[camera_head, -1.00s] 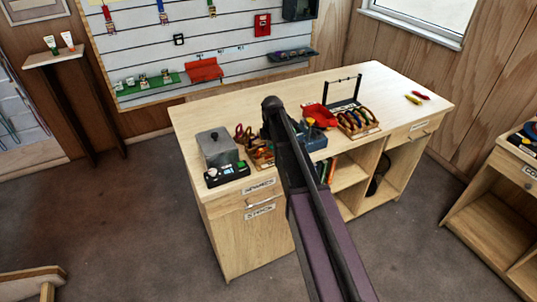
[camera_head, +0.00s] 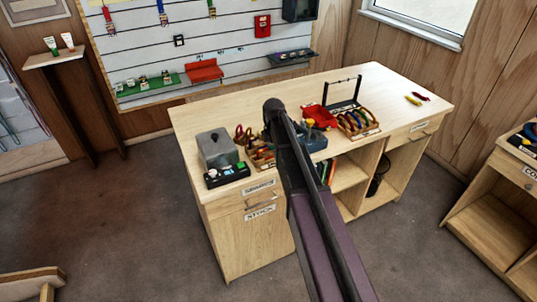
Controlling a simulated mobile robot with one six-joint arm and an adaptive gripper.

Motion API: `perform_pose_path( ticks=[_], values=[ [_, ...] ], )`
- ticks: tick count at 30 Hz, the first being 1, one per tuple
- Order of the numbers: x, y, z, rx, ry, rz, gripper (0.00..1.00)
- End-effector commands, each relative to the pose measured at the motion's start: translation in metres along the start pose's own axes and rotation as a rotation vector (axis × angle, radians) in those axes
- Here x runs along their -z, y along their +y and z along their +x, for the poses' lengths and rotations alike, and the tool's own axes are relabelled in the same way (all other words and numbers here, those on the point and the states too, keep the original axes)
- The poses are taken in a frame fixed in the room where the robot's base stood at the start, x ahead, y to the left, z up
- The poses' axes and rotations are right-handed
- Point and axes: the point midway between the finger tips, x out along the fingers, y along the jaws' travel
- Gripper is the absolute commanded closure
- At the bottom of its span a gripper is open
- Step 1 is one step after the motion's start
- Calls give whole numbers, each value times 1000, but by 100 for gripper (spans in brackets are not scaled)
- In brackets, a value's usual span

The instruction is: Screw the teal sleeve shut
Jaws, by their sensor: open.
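The teal sleeve cannot be made out; it is too small or hidden. Several coloured curved pieces, which look like carabiners, stand in a wooden rack (camera_head: 362,132) on the workbench (camera_head: 395,85). My arm (camera_head: 300,175) reaches up across the middle of the picture and covers part of the bench. My gripper is not visible; the arm hides that area.
A grey box (camera_head: 217,149) and a black tray (camera_head: 228,177) of small items stand at the bench's left end. A red bin (camera_head: 321,116) and a black frame (camera_head: 343,92) stand near the rack. Yellow (camera_head: 412,100) and red (camera_head: 421,96) pieces lie right. The bench's back strip is clear.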

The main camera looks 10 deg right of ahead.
Motion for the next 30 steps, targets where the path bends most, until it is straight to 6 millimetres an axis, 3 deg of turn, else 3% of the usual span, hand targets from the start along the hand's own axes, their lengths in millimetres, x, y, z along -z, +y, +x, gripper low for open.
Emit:
perform_pose_path(
  ticks=[30],
  values=[
    [0, -5, -12, 1, 0, 0, 37]
  ],
)
